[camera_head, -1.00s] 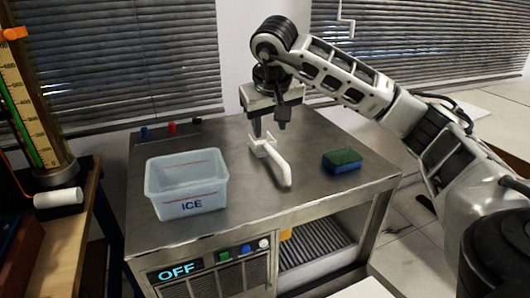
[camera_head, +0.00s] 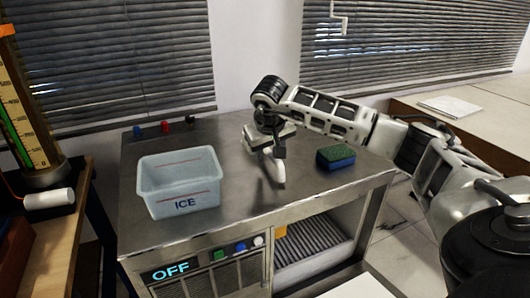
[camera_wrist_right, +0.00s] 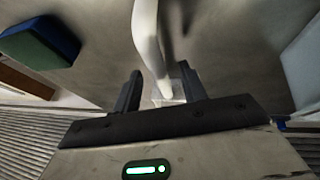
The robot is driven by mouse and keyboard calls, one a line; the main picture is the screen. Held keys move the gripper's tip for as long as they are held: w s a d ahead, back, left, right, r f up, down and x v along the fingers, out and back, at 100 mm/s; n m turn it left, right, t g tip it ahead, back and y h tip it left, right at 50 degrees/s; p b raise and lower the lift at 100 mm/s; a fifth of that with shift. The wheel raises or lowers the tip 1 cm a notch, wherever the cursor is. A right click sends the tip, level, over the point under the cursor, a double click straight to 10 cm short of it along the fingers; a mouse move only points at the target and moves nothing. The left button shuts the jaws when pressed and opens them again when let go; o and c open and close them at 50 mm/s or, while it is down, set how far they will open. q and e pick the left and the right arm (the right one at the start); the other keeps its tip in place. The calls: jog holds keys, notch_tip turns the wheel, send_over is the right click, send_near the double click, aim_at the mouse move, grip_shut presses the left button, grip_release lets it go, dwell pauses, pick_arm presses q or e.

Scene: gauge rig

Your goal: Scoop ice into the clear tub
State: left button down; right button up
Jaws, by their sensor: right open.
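The clear tub (camera_head: 180,196), a pale translucent box marked ICE with a red line, stands on the left of the steel counter; I see no ice in it. The white scoop (camera_head: 276,175) lies on the counter right of the tub, partly hidden by my right gripper (camera_head: 268,152). That gripper points down over the scoop. In the right wrist view, the scoop's white handle (camera_wrist_right: 148,38) runs down between the two open dark fingers (camera_wrist_right: 160,75). I cannot tell whether they touch it. My left gripper is out of view.
A green and blue sponge (camera_head: 336,158) lies right of the scoop. The machine's front display (camera_head: 171,271) reads OFF, beside coloured buttons. A lit opening (camera_head: 312,245) below the counter shows a ridged floor. A gauge column (camera_head: 27,110) stands at far left.

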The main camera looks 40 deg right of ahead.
jog(key=shift+x, duration=1.1)
grip_shut()
jog(key=shift+r, duration=0.1)
